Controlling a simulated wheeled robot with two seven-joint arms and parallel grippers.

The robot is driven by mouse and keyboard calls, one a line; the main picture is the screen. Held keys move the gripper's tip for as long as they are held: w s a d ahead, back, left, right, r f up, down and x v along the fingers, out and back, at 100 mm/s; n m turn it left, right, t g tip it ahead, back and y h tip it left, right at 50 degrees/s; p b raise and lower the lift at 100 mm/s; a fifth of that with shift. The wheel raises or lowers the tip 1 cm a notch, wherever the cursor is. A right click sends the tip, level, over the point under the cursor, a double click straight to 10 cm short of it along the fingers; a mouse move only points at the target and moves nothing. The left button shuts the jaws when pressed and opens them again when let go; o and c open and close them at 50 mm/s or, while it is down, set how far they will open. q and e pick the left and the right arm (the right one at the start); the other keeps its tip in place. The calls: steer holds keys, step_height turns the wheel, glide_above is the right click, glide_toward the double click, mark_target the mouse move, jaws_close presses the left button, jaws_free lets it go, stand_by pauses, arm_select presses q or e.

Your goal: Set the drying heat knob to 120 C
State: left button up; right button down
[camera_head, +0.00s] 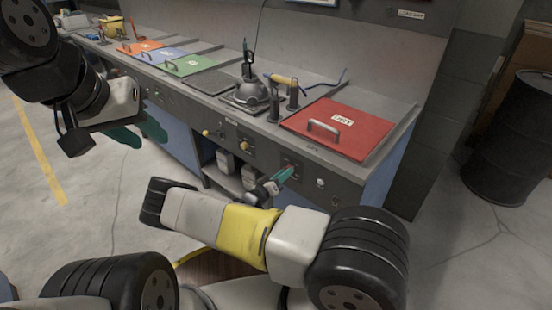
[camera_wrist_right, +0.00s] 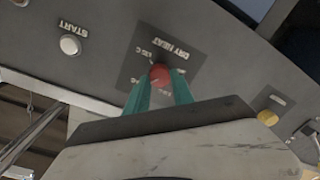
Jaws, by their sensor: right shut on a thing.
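The drying heat knob (camera_wrist_right: 159,73) is a red round knob on a dark plate (camera_wrist_right: 143,52) marked DRY HEAT, seen upside down in the right wrist view. Temperature marks surround it, but they are too small and partly covered to read surely. The knob's pointer cannot be made out. My right gripper (camera_wrist_right: 160,92) has its teal fingers on either side of the knob, shut on it. In the head view the right gripper (camera_head: 286,174) reaches the front panel below the red lid. My left gripper (camera_head: 138,133) hangs empty at the left, its teal fingers apart, clear of the counter.
A START button (camera_wrist_right: 70,45) and a yellow knob (camera_wrist_right: 267,117) flank the plate. The red lid (camera_head: 340,128) with its handle lies on the counter above the panel. A dark barrel (camera_head: 512,140) stands at the right. Open floor lies at the left.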

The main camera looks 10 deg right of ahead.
steer(key=c, duration=1.1)
jaws_free()
steer(key=shift+a, duration=0.1)
steer(key=v, duration=0.7)
steer(key=shift+s+a+f, duration=0.1)
steer(key=shift+s+a, duration=0.15)
